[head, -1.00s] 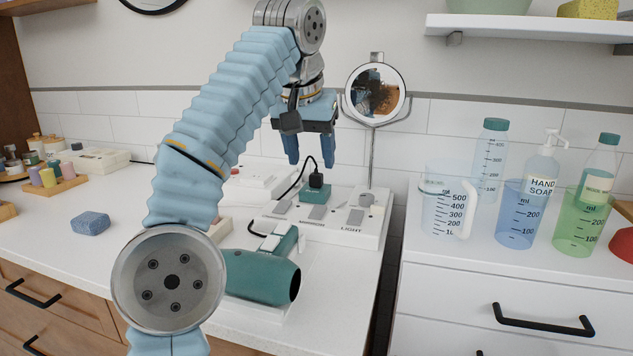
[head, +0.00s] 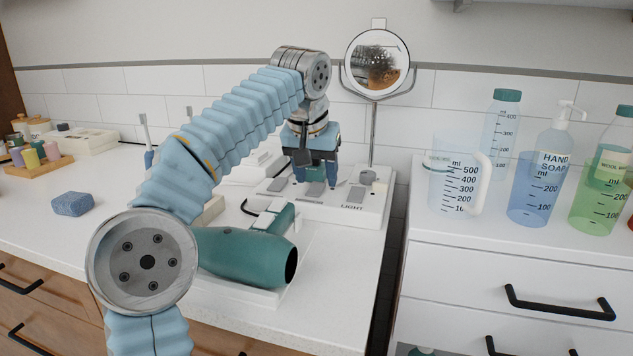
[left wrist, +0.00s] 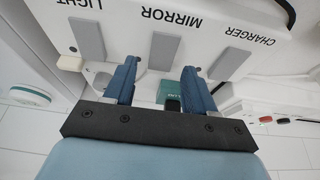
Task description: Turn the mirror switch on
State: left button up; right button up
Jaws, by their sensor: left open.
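The white switch panel (head: 300,205) stands on the counter, and my left gripper (head: 315,179) is low over it, open, fingers pointing down. In the left wrist view the grey mirror switch (left wrist: 163,50) lies under the MIRROR label, between the two fingertips of my left gripper (left wrist: 160,68). I cannot tell whether a finger touches it. The grey light switch (left wrist: 88,38) and charger switch (left wrist: 229,64) flank it. The round mirror (head: 377,62) stands on a pole behind the panel. My right gripper is not in view.
A teal hair dryer (head: 245,258) lies in front of the panel. A teal charger block (left wrist: 186,90) is near the fingers. A measuring jug (head: 455,180) stands to the right, past a gap between counters.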

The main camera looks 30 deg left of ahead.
pick_arm(q)
jog(key=shift+w+f, duration=0.15)
jog(key=shift+f, duration=0.2)
grip_shut()
jog(key=p, duration=0.2)
jog(key=r+g+p, duration=0.1)
jog(key=p, duration=0.1)
jog(key=shift+w, duration=0.25)
jog(key=shift+w+a+f+g, duration=0.1)
jog(key=shift+w+f+g, duration=0.05)
jog(key=shift+f+g, duration=0.35)
jog(key=shift+h, duration=0.3)
